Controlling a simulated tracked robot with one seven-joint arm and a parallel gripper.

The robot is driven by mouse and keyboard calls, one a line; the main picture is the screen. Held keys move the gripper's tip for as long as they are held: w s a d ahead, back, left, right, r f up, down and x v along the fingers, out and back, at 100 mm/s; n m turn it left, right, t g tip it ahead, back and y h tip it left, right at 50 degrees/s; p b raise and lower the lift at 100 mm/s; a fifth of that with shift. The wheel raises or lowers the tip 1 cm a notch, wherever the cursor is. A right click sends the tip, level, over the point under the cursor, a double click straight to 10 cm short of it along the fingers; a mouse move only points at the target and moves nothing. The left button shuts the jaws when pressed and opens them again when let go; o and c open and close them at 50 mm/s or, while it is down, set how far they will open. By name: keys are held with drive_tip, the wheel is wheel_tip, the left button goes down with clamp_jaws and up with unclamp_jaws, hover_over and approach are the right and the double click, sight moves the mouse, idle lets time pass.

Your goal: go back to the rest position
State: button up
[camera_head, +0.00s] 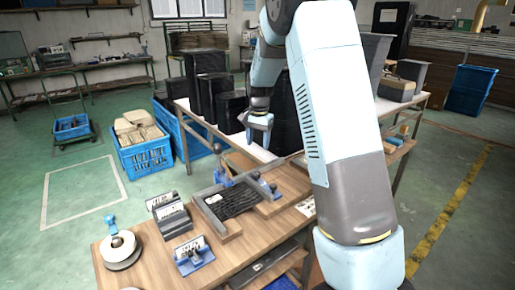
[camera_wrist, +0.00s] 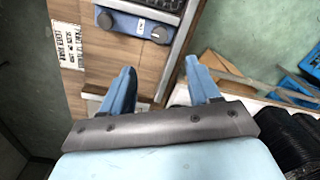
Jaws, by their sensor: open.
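My gripper (camera_head: 260,122) hangs in the air above the far part of the work table in the head view. In the wrist view its two blue fingers (camera_wrist: 158,90) are spread apart with nothing between them. Below it are a wooden bench (camera_head: 160,262) and, beyond it, a white tabletop (camera_head: 228,140). My arm covers the right middle of the head view and hides part of the tables.
A grey tray (camera_head: 226,236) with dark parts, a blue clamp (camera_head: 221,165), boxes of cards (camera_head: 168,212) and a tape roll (camera_head: 119,248) stand on the bench. Black bins (camera_head: 229,112) stand close behind my gripper. A blue crate (camera_head: 143,155) is on the floor, left.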

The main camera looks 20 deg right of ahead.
drive_tip(key=shift+r, duration=0.1)
drive_tip(key=s+r+n+t, duration=0.3)
drive_tip(key=s+r+n, duration=0.1)
drive_tip(key=s+r, duration=1.25)
drive_tip(key=s+n+t, duration=0.2)
drive_tip(key=s+n, duration=0.2)
drive_tip(key=s, duration=1.8)
drive_tip(key=shift+d+r, duration=0.25)
